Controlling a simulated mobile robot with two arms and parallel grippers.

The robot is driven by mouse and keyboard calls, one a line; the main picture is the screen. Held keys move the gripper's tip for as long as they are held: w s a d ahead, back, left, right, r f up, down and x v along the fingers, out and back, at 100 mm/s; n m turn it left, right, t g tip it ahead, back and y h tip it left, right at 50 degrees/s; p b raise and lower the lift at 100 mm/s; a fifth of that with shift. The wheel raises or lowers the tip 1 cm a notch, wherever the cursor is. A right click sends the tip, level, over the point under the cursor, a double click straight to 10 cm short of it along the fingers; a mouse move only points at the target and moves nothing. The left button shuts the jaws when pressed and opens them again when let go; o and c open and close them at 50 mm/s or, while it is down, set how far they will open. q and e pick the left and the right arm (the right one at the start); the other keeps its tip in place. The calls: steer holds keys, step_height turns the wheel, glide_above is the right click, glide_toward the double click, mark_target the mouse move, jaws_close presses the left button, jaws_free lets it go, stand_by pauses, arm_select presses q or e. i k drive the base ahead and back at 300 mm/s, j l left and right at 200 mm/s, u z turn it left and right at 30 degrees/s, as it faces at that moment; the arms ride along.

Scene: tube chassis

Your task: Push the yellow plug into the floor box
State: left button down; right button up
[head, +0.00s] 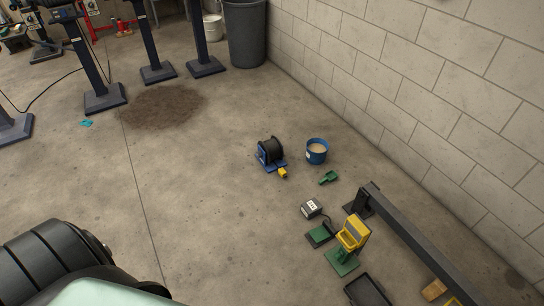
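A small yellow plug (283,173) sits at the front of a black cable reel (270,150) on a blue stand, on the concrete floor near the middle. I cannot tell whether it touches the floor or rests on the stand. A yellow box-like unit (353,232) stands on a green base to the lower right; it may be the floor box, but I cannot be sure. Neither of my grippers shows in the head view.
A blue bucket (317,151), a green scoop (329,178), a small grey-white box (312,208) and a black tray (367,291) stand to the right. A dark rail (420,242) runs near the block wall (420,90). Floor left of the reel is clear around a brown stain (165,107).

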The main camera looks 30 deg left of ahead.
mark_target(281, 172)
steer(key=i+j, duration=0.3)
steer(key=i+j+z, duration=0.1)
steer(key=i+j, duration=0.25)
steer(key=j, duration=0.2)
